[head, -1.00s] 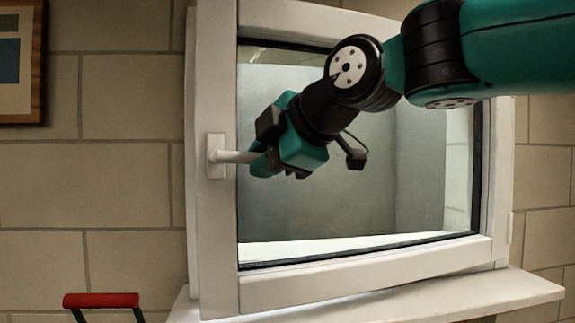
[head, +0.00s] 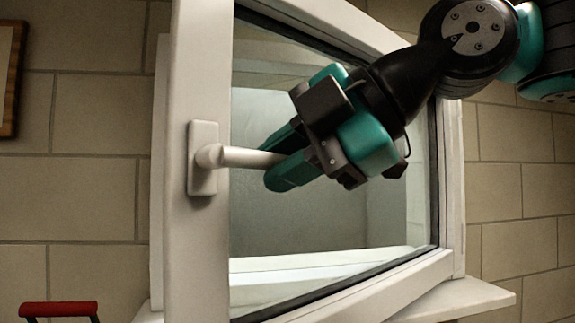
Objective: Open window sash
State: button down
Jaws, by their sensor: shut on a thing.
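The white window sash (head: 197,250) is swung partly open, its handle side standing out from the wall toward me. Its white handle (head: 240,157) is turned level and points right from its plate on the left stile. My gripper (head: 278,160), with green fingers, is shut on the handle's free end. The fingers hide the tip of the handle. The dark-sealed glass (head: 330,225) lies behind my gripper.
A white sill (head: 455,300) runs under the window at the lower right. A red bar-shaped handle (head: 58,309) stands at the lower left. A framed picture (head: 10,75) hangs on the block wall (head: 95,190) at the left.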

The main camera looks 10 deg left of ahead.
jog(key=c, duration=1.4)
grip_release()
jog(key=shift+p+v, duration=3.95)
jog(key=shift+v, duration=4.75)
